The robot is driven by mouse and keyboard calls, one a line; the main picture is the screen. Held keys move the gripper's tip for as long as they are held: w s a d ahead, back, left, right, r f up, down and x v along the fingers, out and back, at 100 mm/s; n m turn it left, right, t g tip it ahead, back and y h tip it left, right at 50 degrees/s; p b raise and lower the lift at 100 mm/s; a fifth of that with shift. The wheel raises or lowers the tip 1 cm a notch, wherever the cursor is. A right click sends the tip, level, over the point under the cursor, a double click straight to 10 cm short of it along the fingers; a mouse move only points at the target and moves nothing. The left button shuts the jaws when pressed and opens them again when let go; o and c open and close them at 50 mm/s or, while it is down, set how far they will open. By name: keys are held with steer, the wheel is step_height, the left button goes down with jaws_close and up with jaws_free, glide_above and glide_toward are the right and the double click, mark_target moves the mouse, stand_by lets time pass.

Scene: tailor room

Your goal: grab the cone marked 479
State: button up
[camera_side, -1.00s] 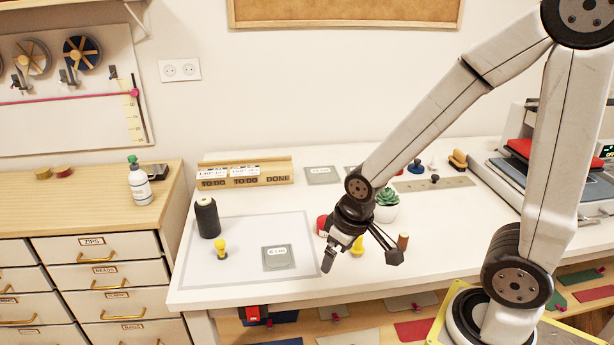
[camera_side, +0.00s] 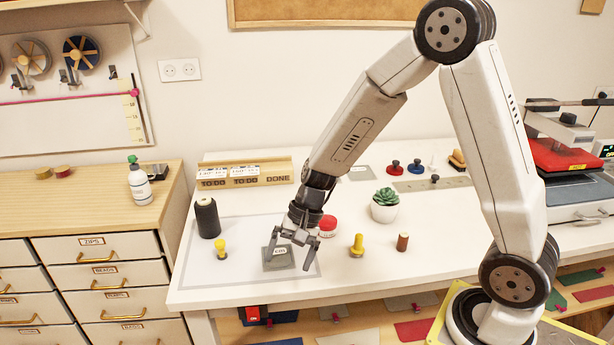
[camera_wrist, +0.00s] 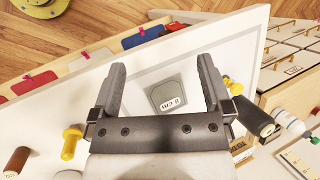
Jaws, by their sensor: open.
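No marking 479 is readable in either view. A black thread cone (camera_side: 207,219) stands upright at the left of the white table; in the wrist view a dark cone (camera_wrist: 250,114) shows at the right, just outside the right finger. A small brown spool (camera_side: 403,242) stands at the right; in the wrist view the brown spool (camera_wrist: 16,162) has a white label too small to read. My gripper (camera_side: 291,257) is open and empty, pointing down above the grey plate marked 8 cm (camera_wrist: 166,94). In the wrist view the plate appears between my fingers (camera_wrist: 161,63).
Near my gripper are a yellow-knobbed piece (camera_side: 220,248) to the left, a red-lidded jar (camera_side: 328,225) and a yellow peg (camera_side: 357,245) to the right. A potted succulent (camera_side: 385,207) stands behind. A wooden TO DO/DONE rack (camera_side: 243,181) is at the back.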

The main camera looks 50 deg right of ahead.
steer(key=w+a+f+m+t+y, duration=0.1)
steer(key=w+a+m+t+y, duration=0.15)
steer(key=w+m, duration=0.4)
steer(key=m+t+y, duration=0.2)
steer(key=m+t, duration=1)
steer(key=m, duration=0.1)
glide_toward(215, 205)
steer(key=shift+n+g, duration=0.25)
steer(key=x, duration=0.5)
steer(key=shift+w+d+r, duration=0.1)
steer(key=shift+w+d, duration=0.05)
steer(key=shift+d, duration=0.05)
steer(key=shift+w+a, duration=0.1)
steer(key=shift+x, duration=1.15)
steer(key=shift+x, duration=2.65)
steer(key=shift+a+r, duration=0.15)
steer(key=shift+r, duration=0.05)
steer(key=shift+c, duration=0.2)
